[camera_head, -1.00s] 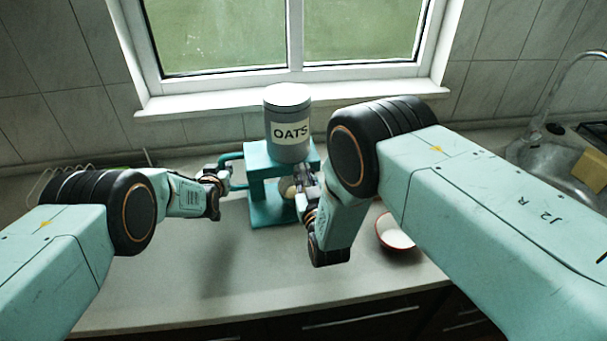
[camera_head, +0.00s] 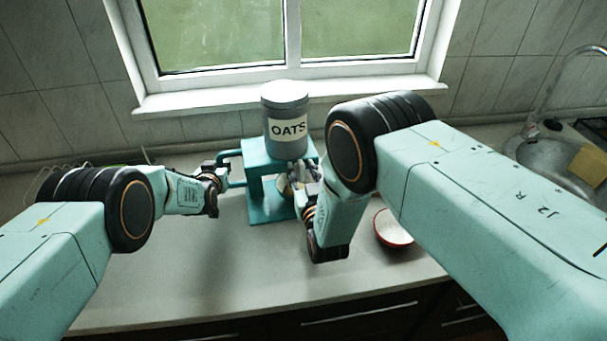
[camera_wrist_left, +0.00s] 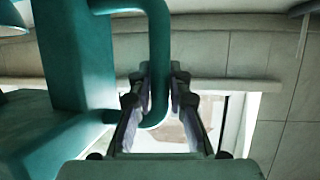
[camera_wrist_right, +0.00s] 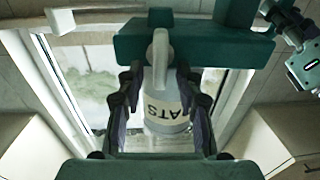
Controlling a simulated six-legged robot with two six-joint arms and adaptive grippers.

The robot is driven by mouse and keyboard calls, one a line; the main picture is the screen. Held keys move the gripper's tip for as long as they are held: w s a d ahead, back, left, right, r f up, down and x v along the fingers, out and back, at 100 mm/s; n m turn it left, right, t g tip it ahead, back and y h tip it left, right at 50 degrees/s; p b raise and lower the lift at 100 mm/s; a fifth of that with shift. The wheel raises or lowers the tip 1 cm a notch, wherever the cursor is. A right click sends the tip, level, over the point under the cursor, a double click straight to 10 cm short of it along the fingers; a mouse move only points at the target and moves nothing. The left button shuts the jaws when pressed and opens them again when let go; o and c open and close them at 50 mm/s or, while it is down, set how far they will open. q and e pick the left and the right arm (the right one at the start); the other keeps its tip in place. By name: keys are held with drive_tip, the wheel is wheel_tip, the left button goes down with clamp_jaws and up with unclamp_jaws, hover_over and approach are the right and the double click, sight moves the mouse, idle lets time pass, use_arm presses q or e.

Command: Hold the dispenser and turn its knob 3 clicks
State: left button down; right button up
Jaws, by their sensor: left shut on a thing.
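The dispenser is a teal stand (camera_head: 257,150) holding a grey canister (camera_head: 286,104) labelled OATS, upright on the counter. My left gripper (camera_head: 226,174) is shut on the teal loop handle (camera_wrist_left: 160,50) at the stand's left side. The handle passes between its fingers in the left wrist view. The pale knob (camera_head: 283,186) is on the stand's front, partly hidden by my right gripper (camera_head: 304,172). In the right wrist view the knob (camera_wrist_right: 160,60) lies between the tips of the open fingers, with a gap on each side.
A white bowl with a red outside (camera_head: 393,228) stands on the counter right of the stand, close to my right arm. A sink (camera_head: 540,160) with a tap is at the far right. The front of the counter (camera_head: 220,280) is clear. A window is behind.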

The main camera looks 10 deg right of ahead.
use_arm(q)
drive_tip(key=shift+r, duration=0.1)
use_arm(e)
drive_tip(key=s, duration=1.2)
drive_tip(key=shift+d, duration=0.35)
use_arm(q)
drive_tip(key=c, duration=1.2)
unclamp_jaws()
drive_tip(key=shift+s, duration=0.15)
drive_tip(key=shift+v, duration=5.85)
wheel_tip(320, 180, up, 6)
drive_tip(key=shift+s+f+p, duration=0.1)
drive_tip(key=shift+p, duration=0.55)
use_arm(e)
drive_tip(key=shift+r, duration=0.6)
